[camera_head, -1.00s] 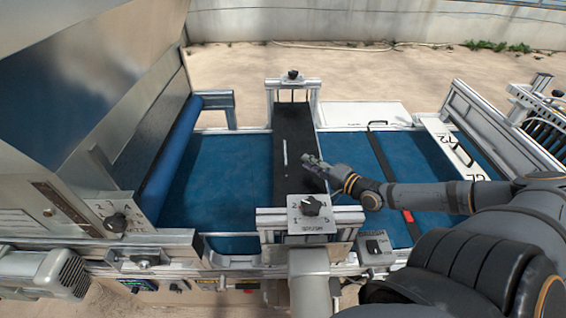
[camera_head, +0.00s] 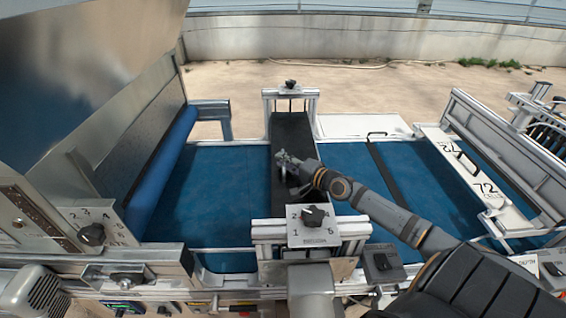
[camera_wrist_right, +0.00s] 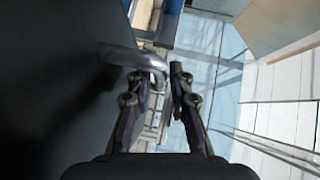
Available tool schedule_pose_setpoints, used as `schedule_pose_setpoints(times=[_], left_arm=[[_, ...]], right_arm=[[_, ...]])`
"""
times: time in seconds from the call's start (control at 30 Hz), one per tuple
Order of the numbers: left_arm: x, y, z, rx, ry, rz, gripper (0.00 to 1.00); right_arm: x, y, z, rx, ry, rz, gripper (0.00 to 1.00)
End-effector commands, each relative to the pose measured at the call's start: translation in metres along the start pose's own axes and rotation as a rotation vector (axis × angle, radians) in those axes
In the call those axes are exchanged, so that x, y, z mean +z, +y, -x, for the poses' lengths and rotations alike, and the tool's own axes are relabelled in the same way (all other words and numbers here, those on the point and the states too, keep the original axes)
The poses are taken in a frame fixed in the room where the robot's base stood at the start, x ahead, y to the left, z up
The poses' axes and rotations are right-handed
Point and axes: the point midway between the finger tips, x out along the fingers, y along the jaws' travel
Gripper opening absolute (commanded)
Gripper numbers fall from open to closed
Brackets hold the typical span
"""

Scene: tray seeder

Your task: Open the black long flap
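The black long flap (camera_head: 291,128) runs across the blue belt between two metal brackets in the head view. It lies flat as far as I can see. In the wrist view its dark surface (camera_wrist_right: 50,110) fills the left side, with a curved grey metal handle (camera_wrist_right: 122,54) standing out from it. My right gripper (camera_head: 283,163) is over the middle of the flap. In the wrist view the right gripper's fingers (camera_wrist_right: 159,76) are parted, with the handle's bent end between them. A narrow gap seems to show beside the right finger. My left gripper is not in view.
A control block with a dial (camera_head: 313,216) stands at the flap's near end, and a bracket with a knob (camera_head: 291,87) at its far end. A blue roller (camera_head: 163,165) and hopper are at left. A white numbered plate (camera_head: 470,174) is at right.

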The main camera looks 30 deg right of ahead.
Motion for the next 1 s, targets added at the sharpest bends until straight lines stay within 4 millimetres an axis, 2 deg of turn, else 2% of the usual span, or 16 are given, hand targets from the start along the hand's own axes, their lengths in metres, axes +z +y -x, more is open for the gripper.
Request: schedule_pose_setpoints(times=[0.2,0.37,0.53,1.0], left_arm=[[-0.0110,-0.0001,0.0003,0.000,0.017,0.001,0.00],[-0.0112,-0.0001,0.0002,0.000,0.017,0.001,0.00],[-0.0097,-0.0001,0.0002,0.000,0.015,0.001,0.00],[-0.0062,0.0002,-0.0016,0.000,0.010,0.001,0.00]], right_arm=[[0.0010,0.0003,-0.0063,0.001,-0.001,-0.002,0.21],[0.0010,0.0004,-0.0061,0.001,-0.002,-0.001,0.21],[0.0009,0.0005,-0.0060,0.001,-0.001,-0.001,0.00],[0.0010,0.0008,-0.0060,-0.001,-0.002,-0.004,0.00]])
